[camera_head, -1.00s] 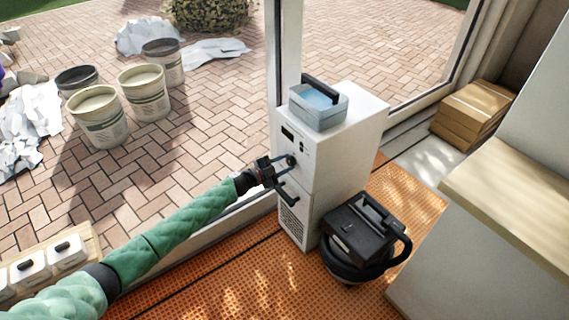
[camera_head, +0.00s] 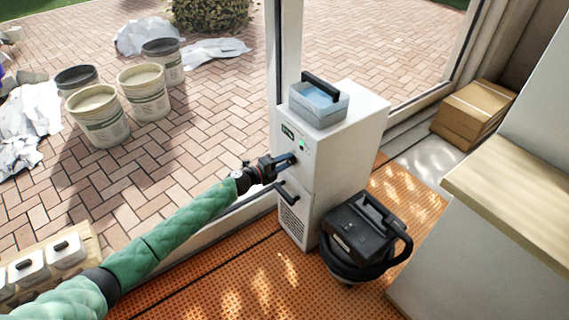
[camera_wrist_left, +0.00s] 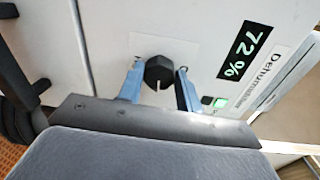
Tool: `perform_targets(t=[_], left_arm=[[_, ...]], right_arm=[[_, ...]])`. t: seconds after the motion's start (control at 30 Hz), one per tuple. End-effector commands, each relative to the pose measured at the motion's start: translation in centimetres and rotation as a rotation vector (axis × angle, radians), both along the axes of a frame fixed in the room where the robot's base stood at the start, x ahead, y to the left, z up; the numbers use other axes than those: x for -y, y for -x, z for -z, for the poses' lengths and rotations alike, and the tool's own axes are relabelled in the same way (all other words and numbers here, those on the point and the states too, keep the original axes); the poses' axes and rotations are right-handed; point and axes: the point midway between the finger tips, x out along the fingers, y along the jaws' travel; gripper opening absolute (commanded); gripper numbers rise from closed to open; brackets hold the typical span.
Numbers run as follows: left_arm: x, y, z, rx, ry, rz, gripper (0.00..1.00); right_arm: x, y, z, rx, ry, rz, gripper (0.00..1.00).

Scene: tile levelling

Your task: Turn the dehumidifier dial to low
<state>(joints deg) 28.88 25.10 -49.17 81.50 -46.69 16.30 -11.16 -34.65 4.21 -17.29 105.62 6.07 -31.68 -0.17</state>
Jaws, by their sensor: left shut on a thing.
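The dehumidifier (camera_head: 345,135) is a tall white box by the window post. Its display (camera_wrist_left: 245,50) reads 72 % and a green light (camera_wrist_left: 220,103) glows beside it; the light also shows in the head view (camera_head: 301,144). The black dial (camera_wrist_left: 159,71) has a pale pointer mark towards the bottom of the wrist picture. My left gripper (camera_head: 290,160) is at the front panel, shut on the dial, with one finger on each side of it in the left wrist view (camera_wrist_left: 158,85). The dial is mostly hidden in the head view. My right gripper is not in view.
A blue-grey box (camera_head: 319,104) with a black handle stands on top of the dehumidifier. A black vacuum-like machine (camera_head: 358,235) is close at its right. A dark handle (camera_head: 287,193) sticks out below my gripper. Cardboard boxes (camera_head: 473,110) lie farther right.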

Motion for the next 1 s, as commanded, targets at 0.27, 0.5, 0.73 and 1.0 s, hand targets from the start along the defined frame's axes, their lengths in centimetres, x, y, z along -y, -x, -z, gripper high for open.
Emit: perform_targets(t=[0.27, 0.5, 0.73, 1.0], left_arm=[[0.03, 0.14, 0.21, 0.077, -0.059, 0.001, 0.12], [0.04, 0.18, 0.20, 0.096, -0.072, 0.002, 0.12], [0.05, 0.19, 0.22, 0.096, -0.072, 0.002, 0.12], [0.04, 0.13, 0.16, 0.095, -0.072, 0.001, 0.57]], right_arm=[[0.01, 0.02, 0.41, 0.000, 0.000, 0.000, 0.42], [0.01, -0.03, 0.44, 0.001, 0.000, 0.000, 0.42], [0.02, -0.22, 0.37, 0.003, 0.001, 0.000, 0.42], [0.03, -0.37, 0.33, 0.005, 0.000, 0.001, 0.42]])
